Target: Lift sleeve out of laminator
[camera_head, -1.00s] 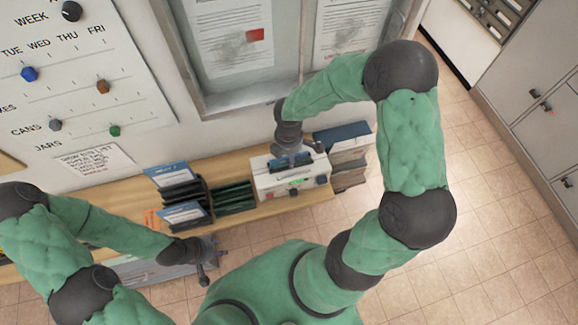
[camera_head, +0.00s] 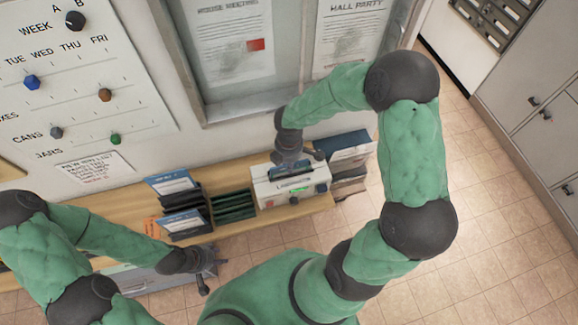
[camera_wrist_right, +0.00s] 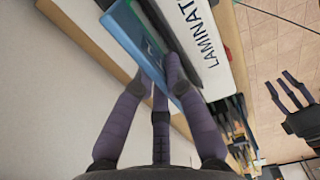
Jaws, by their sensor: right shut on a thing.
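The laminator (camera_head: 283,197) is a white box with a dark slot on top, near the right end of the wooden shelf. The blue sleeve (camera_wrist_right: 125,28) stands in the slot in the right wrist view, its lower part hidden inside the laminator, which also shows there (camera_wrist_right: 207,60). My right gripper (camera_head: 291,166) is above the laminator with its fingers shut on the sleeve's upper edge; they also show in the wrist view (camera_wrist_right: 165,80). My left gripper (camera_head: 210,261) is empty, in front of the shelf, fingers spread in the wrist view (camera_wrist_right: 288,92).
Dark trays with blue-and-white leaflets (camera_head: 183,222) and a green-slotted rack (camera_head: 233,206) stand left of the laminator. Dark binders (camera_head: 348,150) stand to its right. The wall with a glass notice case (camera_head: 245,108) is close behind the shelf (camera_head: 125,205).

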